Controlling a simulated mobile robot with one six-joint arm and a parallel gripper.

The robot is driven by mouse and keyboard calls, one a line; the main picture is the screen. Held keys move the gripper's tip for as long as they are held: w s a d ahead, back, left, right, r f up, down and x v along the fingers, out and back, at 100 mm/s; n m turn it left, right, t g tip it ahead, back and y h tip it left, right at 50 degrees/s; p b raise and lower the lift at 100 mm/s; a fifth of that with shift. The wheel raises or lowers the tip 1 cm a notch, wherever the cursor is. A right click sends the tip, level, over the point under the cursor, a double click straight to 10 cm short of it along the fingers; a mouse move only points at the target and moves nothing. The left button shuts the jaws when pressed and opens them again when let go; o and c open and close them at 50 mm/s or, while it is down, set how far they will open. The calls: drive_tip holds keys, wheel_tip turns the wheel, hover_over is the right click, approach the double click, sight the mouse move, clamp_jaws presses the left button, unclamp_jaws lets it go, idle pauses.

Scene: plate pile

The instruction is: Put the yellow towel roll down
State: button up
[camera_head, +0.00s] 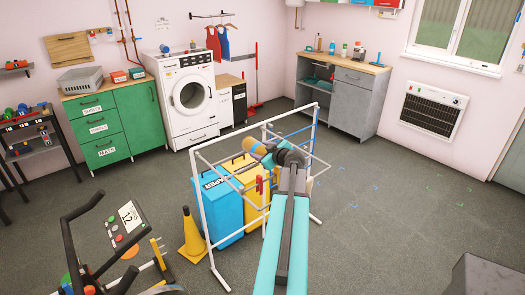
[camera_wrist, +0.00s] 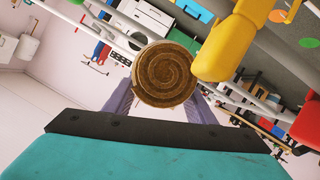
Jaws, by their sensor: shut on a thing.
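The yellow towel roll (camera_head: 249,146) is held in my gripper (camera_head: 280,156), up in the air near the white drying rack (camera_head: 203,205). In the wrist view, the round end of the held roll (camera_wrist: 165,75) shows a brown spiral and sits between the two fingers of my gripper (camera_wrist: 164,97). The fingers are shut on it. The rest of the roll is hidden behind this end in the wrist view. I see no surface touching the roll.
A blue bin (camera_head: 222,208) and a yellow bin (camera_head: 255,195) stand by the rack, with a yellow cone (camera_head: 192,238) beside them. A green cabinet (camera_head: 112,125), washing machine (camera_head: 187,98) and grey counter (camera_head: 352,105) line the walls.

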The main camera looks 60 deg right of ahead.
drive_tip(key=shift+f, duration=0.1)
drive_tip(key=o, duration=1.2)
drive_tip(key=shift+r, duration=0.2)
drive_tip(key=shift+s+a, duration=0.3)
drive_tip(key=shift+s, duration=0.2)
drive_tip(key=b+v, duration=0.4)
drive_tip(key=v, duration=0.5)
drive_tip(key=shift+s+a+r, duration=0.1)
drive_tip(key=shift+s+a, duration=0.05)
drive_tip(key=shift+s, duration=0.1)
drive_tip(key=shift+s+a+r, duration=0.25)
drive_tip(key=shift+s+r, duration=0.05)
drive_tip(key=shift+s, duration=0.2)
drive_tip(key=shift+w, duration=0.1)
